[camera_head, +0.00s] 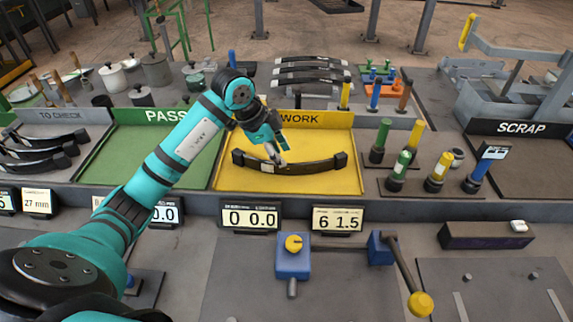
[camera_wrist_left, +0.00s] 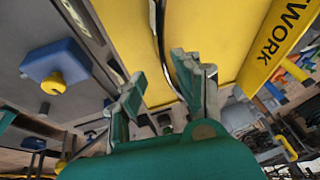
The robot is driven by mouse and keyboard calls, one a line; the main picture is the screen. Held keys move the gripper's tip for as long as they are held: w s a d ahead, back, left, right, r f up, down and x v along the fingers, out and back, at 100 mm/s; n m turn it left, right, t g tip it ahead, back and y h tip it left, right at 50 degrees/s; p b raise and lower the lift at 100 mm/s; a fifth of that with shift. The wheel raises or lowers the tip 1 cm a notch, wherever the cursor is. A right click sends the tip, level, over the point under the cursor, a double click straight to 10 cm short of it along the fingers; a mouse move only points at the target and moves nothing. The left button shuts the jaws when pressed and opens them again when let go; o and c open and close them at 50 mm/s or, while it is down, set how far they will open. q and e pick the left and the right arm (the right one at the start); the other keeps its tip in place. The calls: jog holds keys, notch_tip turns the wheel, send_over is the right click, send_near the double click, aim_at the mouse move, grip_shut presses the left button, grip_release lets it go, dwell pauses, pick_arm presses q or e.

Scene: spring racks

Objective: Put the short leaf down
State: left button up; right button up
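A dark, curved leaf (camera_head: 315,167) with blocks at its ends lies on the yellow WORK mat (camera_head: 290,184). I cannot tell from its size alone whether it is the short leaf. My left gripper (camera_head: 276,156) points down at the middle of this leaf. In the left wrist view, the fingers of my left gripper (camera_wrist_left: 160,72) are apart, with the dark strip of the leaf (camera_wrist_left: 158,28) running between them. Yellow mat shows between the left finger and the leaf, so the fingers do not look closed on it. My right gripper is not in view.
Several dark leaves (camera_head: 38,156) lie in the TO CHECK area at left, and more (camera_head: 308,76) on a rack behind WORK. The green PASS mat (camera_head: 122,158) looks empty. Coloured posts (camera_head: 438,172) stand right of WORK. A blue block (camera_head: 292,260) stands in front.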

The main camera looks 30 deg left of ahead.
pick_arm(q)
jog(key=v, duration=0.5)
jog(key=shift+r+b, duration=0.3)
